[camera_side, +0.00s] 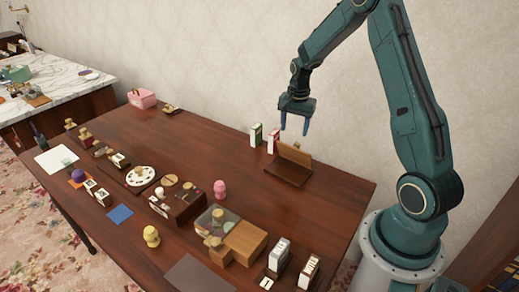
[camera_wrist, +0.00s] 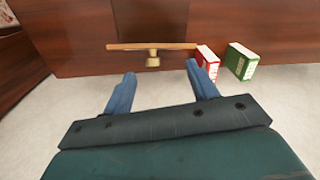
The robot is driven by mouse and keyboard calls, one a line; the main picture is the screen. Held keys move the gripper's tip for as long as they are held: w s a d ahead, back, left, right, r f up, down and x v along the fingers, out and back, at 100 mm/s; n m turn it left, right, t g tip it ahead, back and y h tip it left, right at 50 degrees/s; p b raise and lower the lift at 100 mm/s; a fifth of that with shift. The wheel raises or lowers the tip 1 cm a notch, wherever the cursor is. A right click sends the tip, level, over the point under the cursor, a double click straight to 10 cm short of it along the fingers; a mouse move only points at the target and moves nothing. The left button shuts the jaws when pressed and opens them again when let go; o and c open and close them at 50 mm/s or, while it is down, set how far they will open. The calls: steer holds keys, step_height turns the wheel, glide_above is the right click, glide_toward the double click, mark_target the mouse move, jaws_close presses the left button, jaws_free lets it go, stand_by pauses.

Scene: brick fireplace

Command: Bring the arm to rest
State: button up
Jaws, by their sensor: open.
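My gripper (camera_side: 295,123) is open and empty. It hangs in the air above the back right part of the wooden table (camera_side: 190,135), pointing down. In the wrist view its two blue fingers (camera_wrist: 162,92) are spread apart with nothing between them. A brown wooden box with its lid raised (camera_side: 287,172) lies below it on the table. The lid's edge (camera_wrist: 135,46) and a pale knob (camera_wrist: 153,60) show ahead of the fingers in the wrist view.
A green and white carton (camera_side: 256,135) and a red and white carton (camera_side: 273,141) stand behind the box, close to the wall. Several small items, including a pink figure (camera_side: 220,190) and a yellow figure (camera_side: 151,236), cover the front and left. A pink basket (camera_side: 142,98) stands at the back left.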

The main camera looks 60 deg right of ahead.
steer(key=s+a+r+n+t, duration=0.1)
steer(key=s+a+r+n, duration=0.25)
steer(key=a+r, duration=0.5)
steer(key=s+a+r+n+t, duration=0.1)
steer(key=s+a+r+n, duration=0.25)
steer(key=a+r, duration=0.45)
steer(key=s+a+r+n+t, duration=0.1)
steer(key=s+a+r+n, duration=0.1)
steer(key=s+a+n, duration=0.2)
steer(key=s+a+r+n+t, duration=0.2)
steer(key=s+a+r+n, duration=0.1)
steer(key=s, duration=0.8)
steer(key=shift+a+n, duration=0.9)
steer(key=shift+n, duration=0.1)
steer(key=shift+w, duration=0.25)
